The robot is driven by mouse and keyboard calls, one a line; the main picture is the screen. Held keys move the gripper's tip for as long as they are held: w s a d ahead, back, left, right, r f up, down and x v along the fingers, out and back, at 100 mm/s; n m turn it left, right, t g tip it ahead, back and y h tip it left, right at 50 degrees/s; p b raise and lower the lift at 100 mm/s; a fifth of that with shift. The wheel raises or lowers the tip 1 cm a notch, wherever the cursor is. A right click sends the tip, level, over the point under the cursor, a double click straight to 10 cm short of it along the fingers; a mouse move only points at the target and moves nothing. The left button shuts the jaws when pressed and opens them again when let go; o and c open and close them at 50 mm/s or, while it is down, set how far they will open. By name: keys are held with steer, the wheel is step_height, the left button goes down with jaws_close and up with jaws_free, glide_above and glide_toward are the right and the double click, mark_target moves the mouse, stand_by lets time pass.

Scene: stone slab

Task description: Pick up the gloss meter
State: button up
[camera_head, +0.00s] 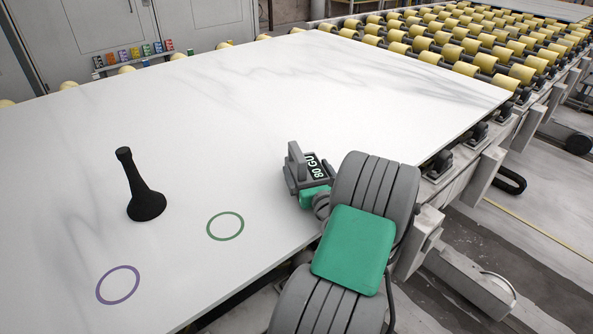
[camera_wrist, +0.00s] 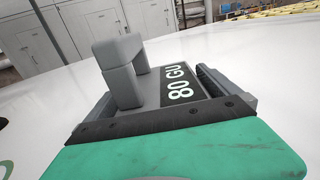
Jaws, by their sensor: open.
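The gloss meter (camera_head: 297,163) is a grey block with an upright grey handle and a black label reading "80 GU". It sits at the right front edge of the white slab. In the wrist view the gloss meter (camera_wrist: 120,72) fills the middle, its handle at the left and its label at the right. My gripper (camera_head: 309,179), with its green body, reaches in from the front right. My gripper (camera_wrist: 155,100) is open right at the meter, a dark finger showing on the meter's right side. Contact between fingers and meter is hidden.
A black flared cone-like object (camera_head: 146,193) stands on the slab (camera_head: 240,110) to the left. A green ring (camera_head: 225,239) and a purple ring (camera_head: 118,266) are marked near the front. Yellow rollers (camera_head: 450,50) lie behind and right. The slab's middle is clear.

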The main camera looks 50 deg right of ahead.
steer(key=shift+s, duration=0.15)
steer(key=shift+r, duration=0.1)
steer(key=c, duration=1.7)
